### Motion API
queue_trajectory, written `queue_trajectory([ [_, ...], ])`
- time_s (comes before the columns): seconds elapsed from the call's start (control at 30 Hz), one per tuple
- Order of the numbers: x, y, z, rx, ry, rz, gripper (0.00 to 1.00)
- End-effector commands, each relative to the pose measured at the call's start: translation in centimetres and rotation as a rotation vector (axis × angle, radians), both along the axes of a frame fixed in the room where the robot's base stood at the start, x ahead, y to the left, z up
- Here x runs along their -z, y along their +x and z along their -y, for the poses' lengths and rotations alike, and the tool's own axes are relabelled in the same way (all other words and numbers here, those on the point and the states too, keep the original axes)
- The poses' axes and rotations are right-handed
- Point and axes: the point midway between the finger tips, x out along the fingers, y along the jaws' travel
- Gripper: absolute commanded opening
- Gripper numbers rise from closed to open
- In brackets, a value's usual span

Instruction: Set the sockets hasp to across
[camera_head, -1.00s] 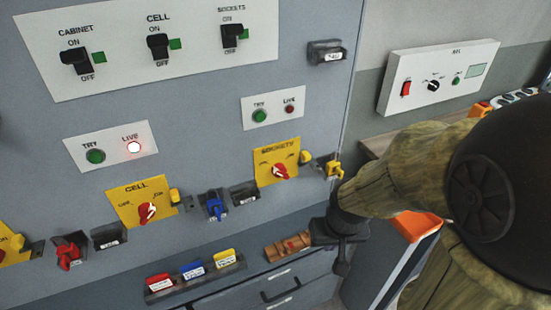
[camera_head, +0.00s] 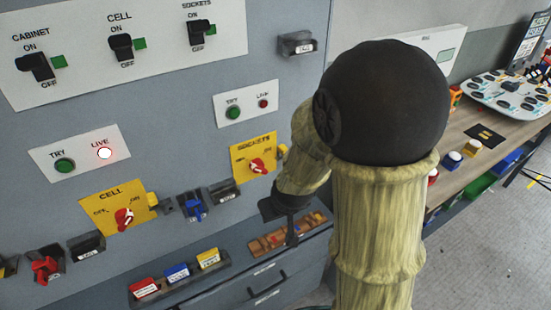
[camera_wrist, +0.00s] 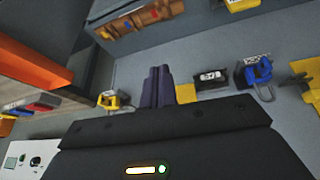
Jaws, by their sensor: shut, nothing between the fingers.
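The yellow SOCKETS plate (camera_head: 243,163) has a red-and-white rotary switch (camera_head: 257,166) on the cabinet front. A yellow piece of the sockets hasp (camera_head: 282,152) shows at its right edge; my arm covers the rest, so I cannot tell its setting. My gripper (camera_head: 292,238) is in front of the cabinet, below and right of the plate, with its fingers together. In the wrist view, my gripper (camera_wrist: 158,70) is shut and empty, its dark fingers overlapping the plate's edge (camera_wrist: 185,94).
The CELL plate (camera_head: 112,208), a blue padlock (camera_head: 193,207) and a red padlock (camera_head: 44,268) lie leftward. A rack of coloured tags (camera_head: 178,273) and a brown-orange block (camera_head: 286,234) sit below. A workbench (camera_head: 480,125) with items stands at right, with open floor beyond.

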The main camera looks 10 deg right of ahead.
Motion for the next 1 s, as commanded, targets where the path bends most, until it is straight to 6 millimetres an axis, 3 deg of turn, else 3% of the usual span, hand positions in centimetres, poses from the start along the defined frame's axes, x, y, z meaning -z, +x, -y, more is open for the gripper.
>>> queue_trajectory([
  [0.2, 3.2, 6.4, -2.2, -0.129, -0.233, 0.209, 0.00],
  [0.4, 4.4, 10.0, -2.8, -0.241, -0.602, 0.386, 0.00],
  [0.7, 2.4, 11.1, -4.7, -0.382, -1.263, 0.580, 0.00],
  [0.83, 1.6, 10.8, -5.1, -0.393, -1.395, 0.605, 0.00],
  [1.0, 1.4, 10.8, -5.0, -0.389, -1.413, 0.608, 0.00],
])
